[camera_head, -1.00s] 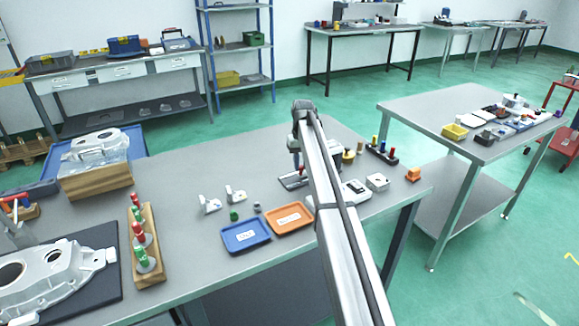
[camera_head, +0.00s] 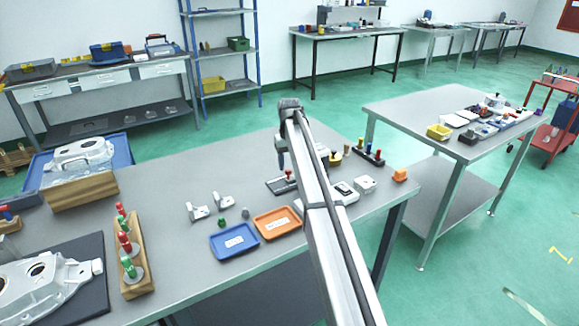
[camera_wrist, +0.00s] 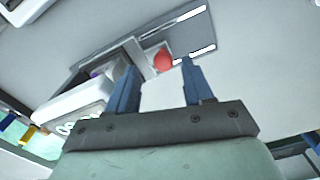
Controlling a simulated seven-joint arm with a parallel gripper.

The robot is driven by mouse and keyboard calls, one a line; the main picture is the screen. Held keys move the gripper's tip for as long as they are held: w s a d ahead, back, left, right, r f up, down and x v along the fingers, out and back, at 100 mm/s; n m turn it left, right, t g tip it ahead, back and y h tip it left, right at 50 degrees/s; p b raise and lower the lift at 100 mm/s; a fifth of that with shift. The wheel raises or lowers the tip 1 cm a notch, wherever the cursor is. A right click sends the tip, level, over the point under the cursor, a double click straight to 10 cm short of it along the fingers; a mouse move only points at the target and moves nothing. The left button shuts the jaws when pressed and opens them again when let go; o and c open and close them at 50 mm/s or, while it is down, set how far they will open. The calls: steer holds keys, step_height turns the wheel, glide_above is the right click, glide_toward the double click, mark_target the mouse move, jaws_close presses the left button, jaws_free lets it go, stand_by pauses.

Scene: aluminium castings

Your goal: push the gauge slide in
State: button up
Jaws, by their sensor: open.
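The gauge slide shows in the wrist view as a red round knob (camera_wrist: 163,60) on a pale metal block. It sits on a dark grey base plate (camera_wrist: 192,22) with bright rail strips. In the head view the red knob (camera_head: 289,174) and base (camera_head: 275,185) stand on the bench, partly hidden by my arm. My gripper (camera_wrist: 159,68) is open with two blue fingers. The knob appears between or just beyond the fingertips; contact cannot be told. In the head view a blue finger (camera_head: 281,158) hangs just above the base.
A white device (camera_wrist: 75,108) lies left of the fingers in the wrist view. In the head view a blue tray (camera_head: 213,255) and an orange tray (camera_head: 262,236) lie in front.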

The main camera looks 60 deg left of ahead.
step_height(320, 180, up, 12)
stand_by(0.4)
steer(key=shift+w, duration=0.1)
stand_by(0.4)
